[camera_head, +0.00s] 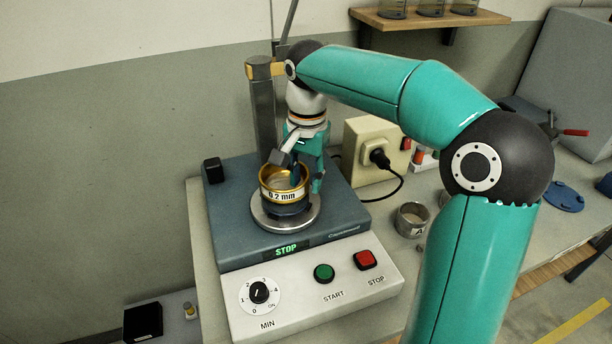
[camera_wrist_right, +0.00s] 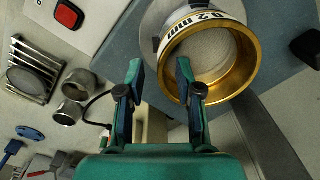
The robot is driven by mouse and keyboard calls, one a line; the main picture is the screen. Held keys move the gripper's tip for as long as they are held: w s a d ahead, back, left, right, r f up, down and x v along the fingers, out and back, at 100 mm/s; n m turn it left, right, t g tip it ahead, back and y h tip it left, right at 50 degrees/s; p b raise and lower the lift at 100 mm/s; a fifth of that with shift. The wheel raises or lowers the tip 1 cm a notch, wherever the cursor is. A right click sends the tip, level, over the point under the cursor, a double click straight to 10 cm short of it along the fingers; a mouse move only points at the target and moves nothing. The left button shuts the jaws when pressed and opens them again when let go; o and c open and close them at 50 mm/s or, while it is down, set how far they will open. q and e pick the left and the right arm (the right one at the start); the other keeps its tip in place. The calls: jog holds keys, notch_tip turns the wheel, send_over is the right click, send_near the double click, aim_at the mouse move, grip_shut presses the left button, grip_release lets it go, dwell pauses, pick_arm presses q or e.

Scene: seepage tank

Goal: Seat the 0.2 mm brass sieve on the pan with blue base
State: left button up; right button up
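The brass sieve (camera_head: 271,194) with the "0.2 mm" label stands upright on the shaker's round plate. A dark blue band, the pan's base (camera_head: 288,209), shows directly below it; whether the sieve is fully seated I cannot tell. In the wrist view, the sieve's gold rim (camera_wrist_right: 246,82) and mesh show from above. My right gripper (camera_head: 299,171) is at the sieve's back right rim. Its fingers (camera_wrist_right: 160,80) are apart, one over the sieve's opening and one outside the rim. Contact with the wall is unclear. My left gripper is not in view.
The blue-grey shaker (camera_head: 232,222) has a post (camera_head: 265,115) behind the sieve and a panel (camera_head: 310,298) in front. A socket box (camera_head: 372,150) with a plug and cable stands right. A metal ring-like container (camera_head: 411,220) stands on the bench. A shelf (camera_head: 430,20) is above.

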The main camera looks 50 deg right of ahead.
notch_tip(320, 180, up, 12)
dwell(0.8)
jog(key=shift+s+f, duration=0.1)
dwell(0.4)
